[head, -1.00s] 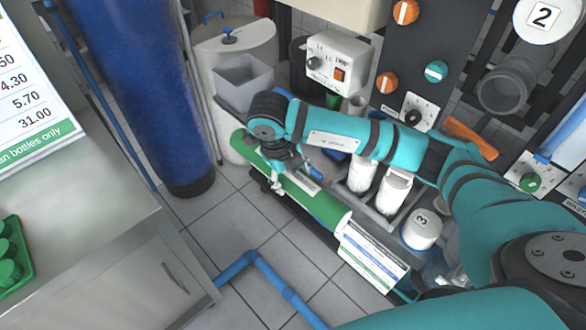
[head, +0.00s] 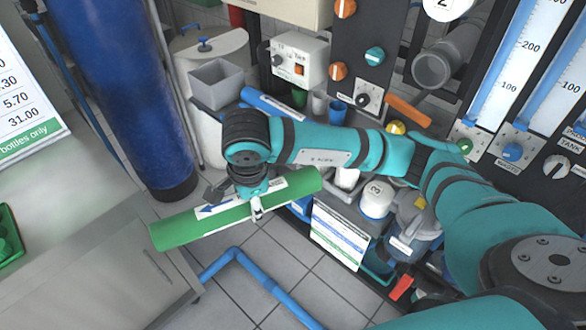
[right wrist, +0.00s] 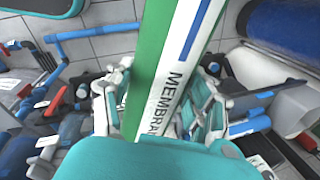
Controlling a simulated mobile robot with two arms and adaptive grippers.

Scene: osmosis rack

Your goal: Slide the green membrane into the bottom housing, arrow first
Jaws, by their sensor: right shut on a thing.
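The green membrane (head: 180,228) is a long green tube with a white label strip and a blue arrow pointing left in the head view. My right gripper (head: 256,208) is shut around its middle and holds it above the floor, tilted with its right end higher. In the right wrist view the membrane (right wrist: 152,70) runs between the fingers, with "MEMBRA" legible on the label. The open grey tube mouth (head: 434,68) below the cap marked 2 looks like the bottom housing. It is apart from the membrane, up and to the right. My left gripper is not in view.
A cap marked 3 (head: 377,197) sits among containers right of the membrane. A metal cabinet (head: 95,235) stands left, near the membrane's left end. A blue tank (head: 125,90) stands behind. A blue floor pipe (head: 262,275) runs below. A control panel (head: 365,45) rises beside the tube mouth.

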